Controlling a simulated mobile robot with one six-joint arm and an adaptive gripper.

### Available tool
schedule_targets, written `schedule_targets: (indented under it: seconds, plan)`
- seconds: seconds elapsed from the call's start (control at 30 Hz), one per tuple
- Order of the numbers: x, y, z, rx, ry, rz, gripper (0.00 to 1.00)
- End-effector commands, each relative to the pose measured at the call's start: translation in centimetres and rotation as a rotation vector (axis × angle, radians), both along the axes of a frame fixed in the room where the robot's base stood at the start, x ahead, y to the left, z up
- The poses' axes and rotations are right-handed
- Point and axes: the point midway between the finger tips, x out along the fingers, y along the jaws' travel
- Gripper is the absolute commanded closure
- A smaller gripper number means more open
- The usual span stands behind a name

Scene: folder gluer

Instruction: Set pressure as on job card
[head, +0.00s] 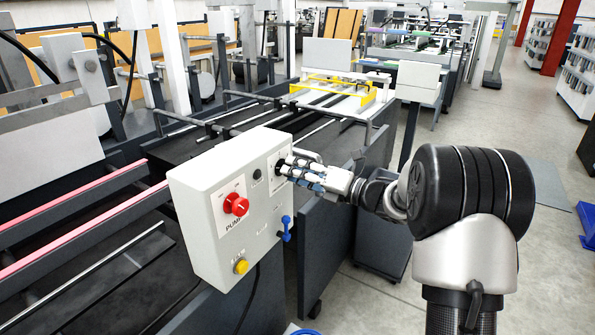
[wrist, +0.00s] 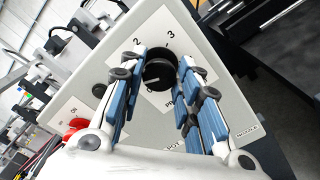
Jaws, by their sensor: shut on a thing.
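A black round knob (wrist: 160,72) sits on a white dial plate on the sloped face of a light grey control box (head: 205,240). The figures 2 and 3 show above the knob in the wrist view. Other marks and a label starting "PR" are partly covered by my fingers. My gripper (head: 284,168) is at the right part of the box face, its blue-padded fingers (wrist: 163,62) closed around the knob from both sides. In the head view my fingers hide the knob. I cannot read the knob's setting. No job card can be made out.
The same box carries a red pump knob (head: 236,205), a small black fitting (head: 257,173), a yellow button (head: 241,267) and a blue lever (head: 285,228). The dark machine bed with rails lies behind the box. Grey floor is open at the right.

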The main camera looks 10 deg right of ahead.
Motion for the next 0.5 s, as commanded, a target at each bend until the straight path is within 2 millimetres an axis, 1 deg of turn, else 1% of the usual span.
schedule_targets:
  seconds: [0.5]
  plan:
    - [0.07, -0.05, 0.05, 0.349, 0.348, -0.001, 0.93]
